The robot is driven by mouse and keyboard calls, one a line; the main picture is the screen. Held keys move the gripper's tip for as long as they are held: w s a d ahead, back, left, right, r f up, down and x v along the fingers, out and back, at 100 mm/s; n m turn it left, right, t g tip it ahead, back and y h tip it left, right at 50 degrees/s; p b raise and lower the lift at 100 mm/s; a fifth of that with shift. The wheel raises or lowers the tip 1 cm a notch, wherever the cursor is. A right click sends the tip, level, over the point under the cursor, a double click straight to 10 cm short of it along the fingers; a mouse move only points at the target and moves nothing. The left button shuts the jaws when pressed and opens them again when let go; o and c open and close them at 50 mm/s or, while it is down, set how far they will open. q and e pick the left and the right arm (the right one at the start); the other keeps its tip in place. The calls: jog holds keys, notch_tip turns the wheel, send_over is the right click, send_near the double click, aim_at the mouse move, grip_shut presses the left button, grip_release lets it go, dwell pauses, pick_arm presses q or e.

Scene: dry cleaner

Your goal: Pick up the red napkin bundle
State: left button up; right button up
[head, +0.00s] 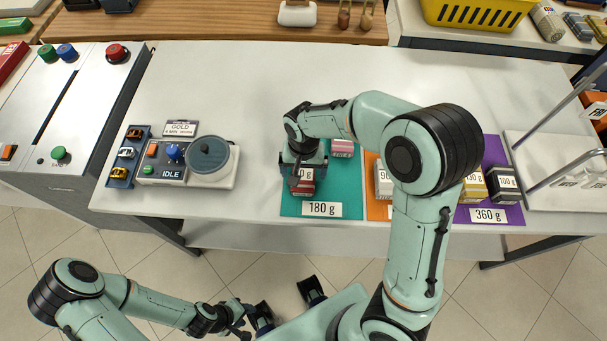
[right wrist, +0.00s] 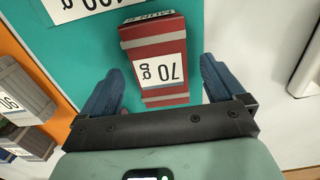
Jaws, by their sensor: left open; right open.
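The red napkin bundle (head: 303,187), with a white 70 g label, lies on the teal mat (head: 347,196) near its 180 g card. In the right wrist view the red bundle (right wrist: 155,45) sits between the two blue fingers of my right gripper (right wrist: 160,84), with a visible gap on both sides. My right gripper (head: 304,172) is open over the bundle in the head view and hides part of it. My left gripper (head: 287,303) is open and empty, low in front of the table.
A pink-red bundle (head: 341,147) lies further back on the teal mat. An orange mat (head: 376,209) and a purple mat (head: 495,213) with other bundles are to the right. A scale (head: 208,160) stands left. The white table (head: 260,75) is clear behind.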

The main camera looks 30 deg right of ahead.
jog(key=shift+f, duration=0.15)
jog(key=c, duration=1.2)
jog(key=shift+o, duration=0.2)
